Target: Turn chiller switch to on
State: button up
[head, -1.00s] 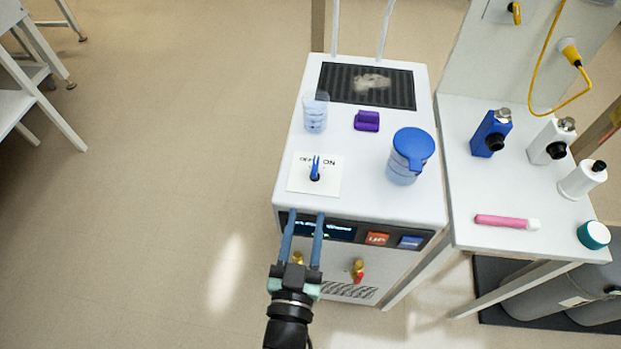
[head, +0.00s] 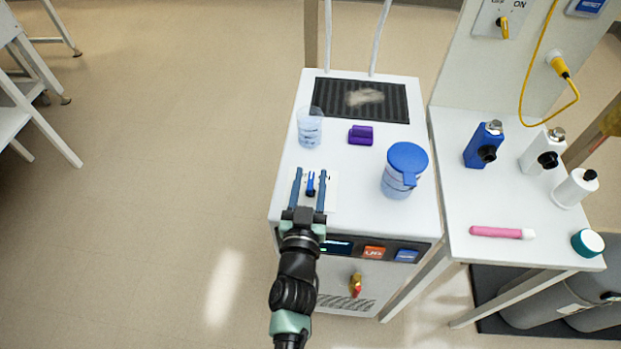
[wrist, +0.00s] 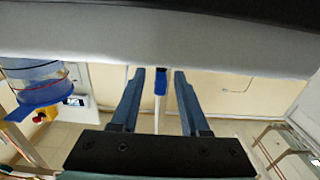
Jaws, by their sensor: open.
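The chiller (head: 290,222) is a white box with a dark display and buttons on its front. The chiller switch (head: 311,184) is a small blue lever on a white plate (head: 331,201) on its top, near the front left. My gripper (head: 310,173) is open, with one finger on each side of the switch. In the wrist view the blue switch (wrist: 161,82) stands between the two fingertips, with a gap on each side. My gripper covers most of the plate and its lettering, so I cannot read the switch position.
On the chiller top are a clear beaker (head: 309,128), a purple block (head: 361,135), a blue-lidded jar (head: 404,170) and a dark grille (head: 385,101). A side table (head: 500,257) at right holds several bottles and a pink marker (head: 500,232).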

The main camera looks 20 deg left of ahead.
grip_shut()
